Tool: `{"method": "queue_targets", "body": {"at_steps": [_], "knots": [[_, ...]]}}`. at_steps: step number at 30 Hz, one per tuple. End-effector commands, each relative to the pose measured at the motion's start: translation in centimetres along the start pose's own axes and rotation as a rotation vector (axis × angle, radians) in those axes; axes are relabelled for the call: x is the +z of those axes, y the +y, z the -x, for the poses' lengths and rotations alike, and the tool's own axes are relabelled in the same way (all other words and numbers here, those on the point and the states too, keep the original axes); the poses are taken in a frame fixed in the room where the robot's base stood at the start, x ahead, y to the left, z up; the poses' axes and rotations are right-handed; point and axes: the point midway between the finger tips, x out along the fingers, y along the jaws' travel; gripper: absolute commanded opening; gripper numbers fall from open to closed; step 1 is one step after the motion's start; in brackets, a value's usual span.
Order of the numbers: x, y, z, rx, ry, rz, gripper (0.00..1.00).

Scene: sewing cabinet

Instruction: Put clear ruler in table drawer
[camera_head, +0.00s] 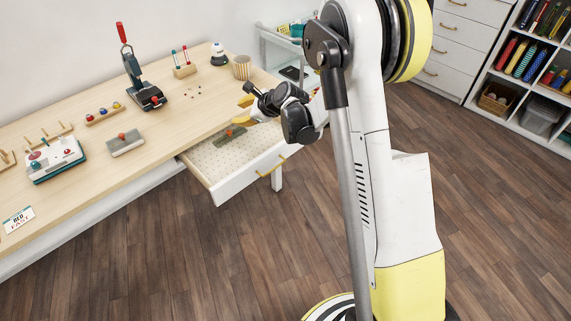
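The table drawer (240,186) is pulled out from under the wooden table, with a pale dotted bottom and yellow handles on its front. A flat grey-green strip with a small red knob, which looks like the clear ruler (226,140), shows over the drawer bottom near the table edge. I cannot tell for sure whether it lies flat on the bottom. My gripper (242,110) is just above and right of the strip, by the table edge. Its yellow fingers are apart with nothing visible between them, and it looks clear of the strip.
The wooden table (185,115) holds a press with a red handle (141,80), a grey block with a red knob (125,143), a white machine (56,158) and a striped cup (242,67). A trolley (283,45) stands behind my arm. The floor before the drawer is clear.

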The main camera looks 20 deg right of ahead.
Motion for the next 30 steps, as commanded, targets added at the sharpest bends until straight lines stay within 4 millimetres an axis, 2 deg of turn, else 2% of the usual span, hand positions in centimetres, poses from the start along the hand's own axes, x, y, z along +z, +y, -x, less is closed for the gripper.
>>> {"method": "queue_targets", "body": {"at_steps": [1, 3, 9, 14, 18, 21, 24, 30], "knots": [[1.8, 0.3, 2.5, 0.013, 0.023, 0.114, 0.38], [3.7, 1.0, 5.7, 0.034, 0.057, 0.293, 0.38], [7.3, 4.5, 15.3, 0.116, 0.143, 0.804, 0.38], [8.0, 8.7, 22.8, 0.205, 0.197, 1.211, 0.38], [7.0, 12.9, 28.6, 0.302, 0.231, 1.56, 0.38], [5.6, 15.7, 31.8, 0.373, 0.247, 1.783, 0.38], [4.2, 17.9, 34.0, 0.436, 0.255, 1.958, 0.38], [2.5, 19.9, 35.9, 0.507, 0.258, 2.134, 0.38]]}}
